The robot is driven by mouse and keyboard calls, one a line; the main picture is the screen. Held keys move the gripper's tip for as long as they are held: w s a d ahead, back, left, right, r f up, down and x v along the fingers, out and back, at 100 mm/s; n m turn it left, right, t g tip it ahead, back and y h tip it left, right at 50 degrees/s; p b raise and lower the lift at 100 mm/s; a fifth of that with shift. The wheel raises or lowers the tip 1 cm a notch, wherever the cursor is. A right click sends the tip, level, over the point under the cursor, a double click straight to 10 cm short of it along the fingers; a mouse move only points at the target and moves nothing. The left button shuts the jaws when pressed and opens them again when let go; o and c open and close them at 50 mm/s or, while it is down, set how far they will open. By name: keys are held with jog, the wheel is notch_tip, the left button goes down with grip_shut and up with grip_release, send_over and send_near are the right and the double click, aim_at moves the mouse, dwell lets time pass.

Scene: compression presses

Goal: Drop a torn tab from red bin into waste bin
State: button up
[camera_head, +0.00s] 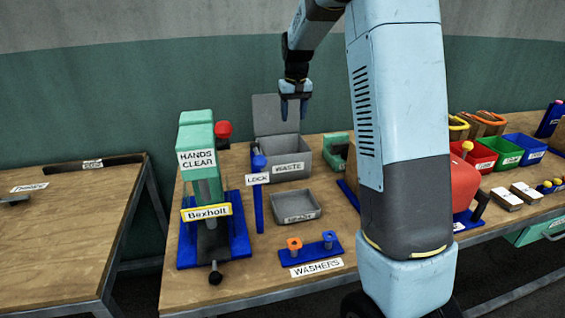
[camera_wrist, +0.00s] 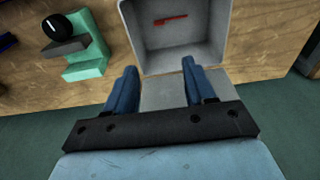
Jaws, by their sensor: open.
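The grey waste bin (camera_head: 303,158), labelled WASTE, stands on the bench with its lid (camera_head: 275,112) raised at the back. The wrist view looks down into the waste bin (camera_wrist: 213,35). A thin red tab (camera_wrist: 170,21) lies on its floor. My gripper (camera_head: 294,112) is above the waste bin, near the raised lid. In the wrist view the gripper (camera_wrist: 158,66) has its blue fingers wide apart with nothing between them. The red bin (camera_head: 484,164) is at the right of the bench; its contents are too small to tell.
The green Bexholt press (camera_head: 203,185) stands left of the waste bin, with a blue LOCK post (camera_head: 259,205) between. A grey tray (camera_head: 296,206) and a blue washer stand (camera_head: 318,246) are in front. Green (camera_head: 505,152) and blue (camera_head: 526,147) bins adjoin the red bin.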

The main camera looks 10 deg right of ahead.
jog(key=shift+s+r, duration=0.15)
jog(key=shift+r, duration=1.15)
jog(key=shift+s+r, duration=0.15)
jog(key=shift+r, duration=1.15)
jog(key=s+r+t, duration=0.1)
jog(key=s+r, duration=0.5)
jog(key=s, duration=0.5)
jog(key=s+a+f+t, duration=0.1)
jog(key=s, duration=1.3)
jog(key=s+a+f+t, duration=0.1)
jog(key=s+f+t, duration=0.1)
jog(key=s, duration=1.2)
jog(key=shift+s+a, duration=0.1)
